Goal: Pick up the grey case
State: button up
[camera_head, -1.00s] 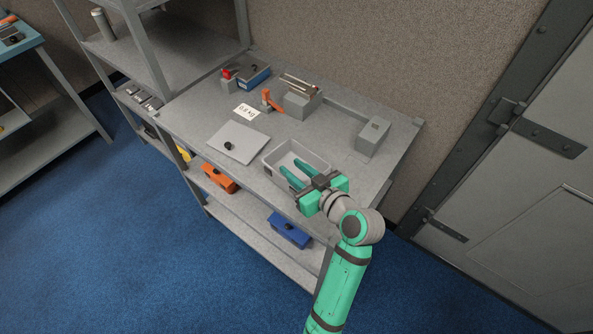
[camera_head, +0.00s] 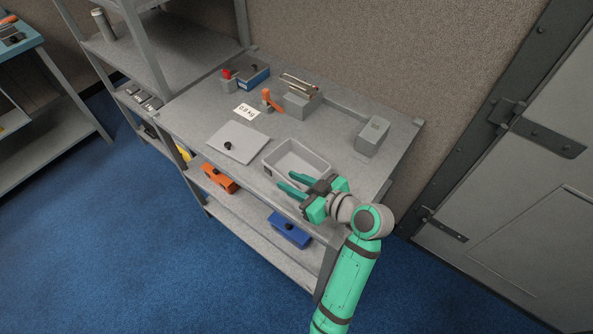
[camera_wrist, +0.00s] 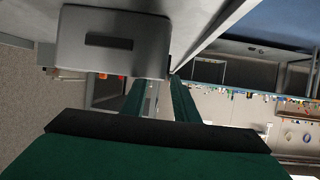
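The likely grey case is an open-topped light grey box (camera_head: 319,168) on the worktop near its front edge; I cannot tell for sure that it is the one named. A flat grey plate (camera_head: 225,136) with a black knob lies to its left. My gripper (camera_head: 285,181) is open and empty at the box's front side, its two green fingers apart and pointing left. In the wrist view, a grey wall with a dark slot (camera_wrist: 109,42), seemingly the box's, is just beyond the fingertips (camera_wrist: 156,80). Contact is not clear.
At the back stand a grey block with an orange lever (camera_head: 269,96), a blue box (camera_head: 254,76) and a grey block (camera_head: 372,136) at right. Orange (camera_head: 219,178) and blue (camera_head: 290,230) cases sit on the shelf below. A shelf post rises at left.

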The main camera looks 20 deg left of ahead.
aim_at(286, 179)
jog(key=shift+x, duration=2.3)
jog(key=shift+r, duration=0.1)
grip_shut()
